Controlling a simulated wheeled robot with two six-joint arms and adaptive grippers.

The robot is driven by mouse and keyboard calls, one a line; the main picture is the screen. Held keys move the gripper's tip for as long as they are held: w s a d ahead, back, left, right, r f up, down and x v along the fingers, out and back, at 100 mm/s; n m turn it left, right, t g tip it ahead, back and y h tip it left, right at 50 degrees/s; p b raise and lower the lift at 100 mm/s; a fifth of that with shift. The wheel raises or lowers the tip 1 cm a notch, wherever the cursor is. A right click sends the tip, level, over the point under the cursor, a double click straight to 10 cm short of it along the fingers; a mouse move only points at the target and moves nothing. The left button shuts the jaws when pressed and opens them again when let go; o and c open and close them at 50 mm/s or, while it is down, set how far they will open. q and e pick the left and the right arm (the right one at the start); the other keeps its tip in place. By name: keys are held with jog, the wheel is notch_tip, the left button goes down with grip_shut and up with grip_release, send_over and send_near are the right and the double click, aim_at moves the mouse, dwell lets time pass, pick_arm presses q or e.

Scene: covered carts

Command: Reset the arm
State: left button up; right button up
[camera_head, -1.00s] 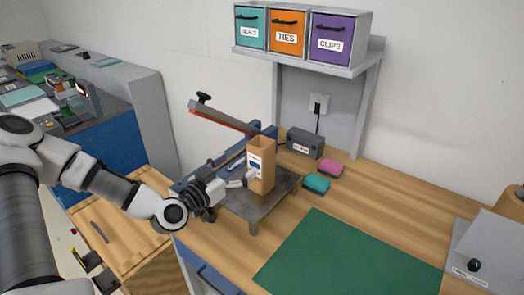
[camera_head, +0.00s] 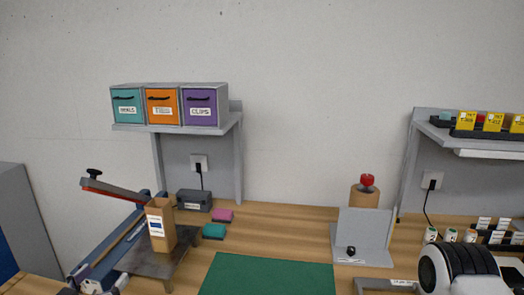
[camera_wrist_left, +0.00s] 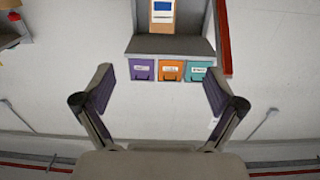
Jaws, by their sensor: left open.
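My left gripper (camera_wrist_left: 161,92) is open in the left wrist view, with its two fingers wide apart and nothing between them. In the head view only a small part of it seems to show at the bottom left edge, apart from the bag. A brown paper bag (camera_head: 160,225) with a white and blue label stands upright on the grey platform (camera_head: 148,262) of a sealer. The sealer's lever (camera_head: 115,189) is raised. In the wrist view a brown thing with a similar label (camera_wrist_left: 162,15) shows at the top. My right gripper is not in view.
Teal, orange and purple bins (camera_head: 162,106) sit on a wall shelf. Pink (camera_head: 222,215) and teal blocks (camera_head: 214,231) lie behind the green mat (camera_head: 265,278), which is clear. A grey stand (camera_head: 362,238) is right of it. My right arm shows at bottom right.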

pick_arm(q)
jog(key=s+d+f+m+g+h, duration=0.1)
jog(key=s+d+f+m+g, duration=0.35)
jog(key=f, duration=0.55)
jog(key=s+d+f+m+g+h, duration=0.1)
jog(key=s+d+f+g, duration=0.2)
jog(key=d+f+g, duration=0.55)
jog(key=s+f+n+g+y, duration=0.1)
jog(key=s+f+n+g, duration=0.1)
jog(key=s+f, duration=0.4)
jog(key=s+f+n+g+y, duration=0.2)
jog(key=s+f+n, duration=0.2)
jog(key=s+f, duration=0.3)
jog(key=s, duration=0.5)
jog(key=shift+d+f+g, duration=0.25)
jog(key=shift+d+g, duration=0.05)
jog(key=shift+d, duration=0.05)
jog(key=shift+y, duration=0.3)
